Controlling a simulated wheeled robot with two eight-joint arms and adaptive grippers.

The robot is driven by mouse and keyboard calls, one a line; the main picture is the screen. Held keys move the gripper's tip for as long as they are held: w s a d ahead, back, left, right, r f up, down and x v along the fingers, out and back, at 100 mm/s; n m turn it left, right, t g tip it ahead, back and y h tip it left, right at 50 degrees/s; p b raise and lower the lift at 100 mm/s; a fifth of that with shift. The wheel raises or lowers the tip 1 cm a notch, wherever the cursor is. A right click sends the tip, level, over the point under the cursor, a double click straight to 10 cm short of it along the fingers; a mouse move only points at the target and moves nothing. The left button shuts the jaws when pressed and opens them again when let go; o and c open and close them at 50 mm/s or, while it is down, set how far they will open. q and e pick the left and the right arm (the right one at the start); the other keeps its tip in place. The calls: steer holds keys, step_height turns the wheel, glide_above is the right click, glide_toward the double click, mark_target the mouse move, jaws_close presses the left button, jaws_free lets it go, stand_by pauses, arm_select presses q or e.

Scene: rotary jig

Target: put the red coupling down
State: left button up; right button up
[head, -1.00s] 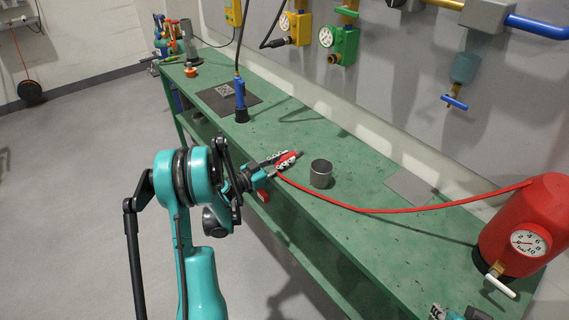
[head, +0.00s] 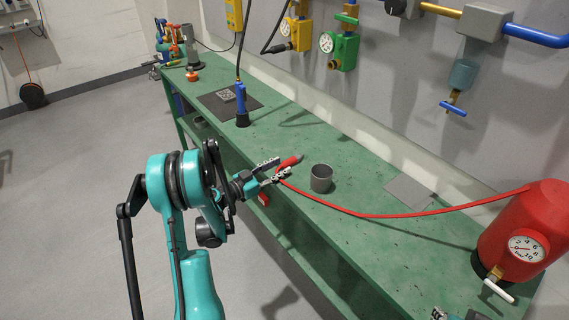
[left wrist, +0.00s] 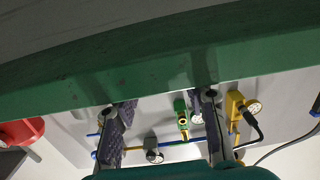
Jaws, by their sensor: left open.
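A small part of what looks like my right gripper (head: 440,313) shows at the bottom edge, mostly cut off.
The red hose (head: 400,214) runs along the bench to a red tank (head: 525,235) with a gauge. A blue-handled tool (head: 241,104) stands upright on a dark mat. A grey plate (head: 409,191) lies near the wall.

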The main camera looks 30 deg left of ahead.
arm_select(q)
steer(key=v, duration=0.9)
steer(key=d+g, duration=0.1)
steer(key=d, duration=0.2)
steer(key=w+d+r+g, duration=0.1)
steer(key=d+g, duration=0.1)
steer(key=d, duration=0.2)
steer(key=w+d+r+n+g, duration=0.1)
steer(key=d, duration=0.2)
steer(key=shift+w+d+r+p, duration=0.1)
steer(key=shift+d+r+p, duration=0.1)
steer(key=shift+p, duration=0.2)
steer(key=s+d+g, duration=0.1)
steer(key=d, duration=0.1)
steer(key=s+d+n+g, duration=0.1)
steer(key=d, duration=0.2)
steer(key=s+d+r+g+y, duration=0.1)
steer(key=d, duration=0.1)
steer(key=shift+s+d+r, duration=0.15)
steer(key=shift+d, duration=0.25)
steer(key=s+d+n+g+y, duration=0.1)
steer(key=s+d+y, duration=0.2)
steer(key=s, duration=0.5)
steer(key=s+d+r+n+g+y, duration=0.1)
steer(key=s+d+y, duration=0.1)
steer(key=s, duration=0.6)
steer(key=shift+d+r+y, duration=0.35)
steer(key=shift+d+y, duration=0.05)
steer(key=shift+d, duration=0.35)
